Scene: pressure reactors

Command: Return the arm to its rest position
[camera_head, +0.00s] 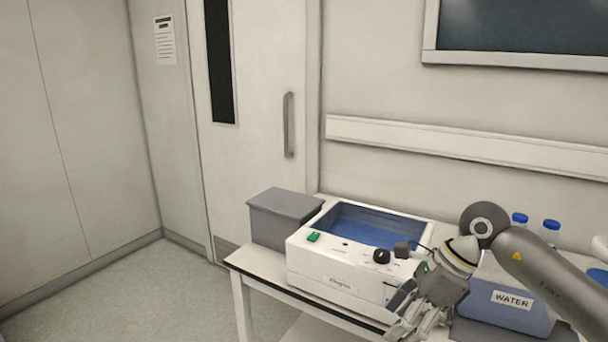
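My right arm (550,280) comes in from the lower right and bends down at the wrist. My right gripper (408,326) hangs in front of the right front corner of a white bath-like device (338,284). Its fingers point down and to the left, near the bottom edge of the picture. They are small and partly overlapped, so I cannot tell whether they are open or shut. I see no object clearly held in them. My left arm and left gripper are not in view.
A grey box (283,220) stands left of the device on the white table (262,279). A blue container labelled WATER (512,300) with blue-capped bottles (550,231) stands behind my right arm. A closed door (262,150) is behind. The floor (150,292) at left is clear.

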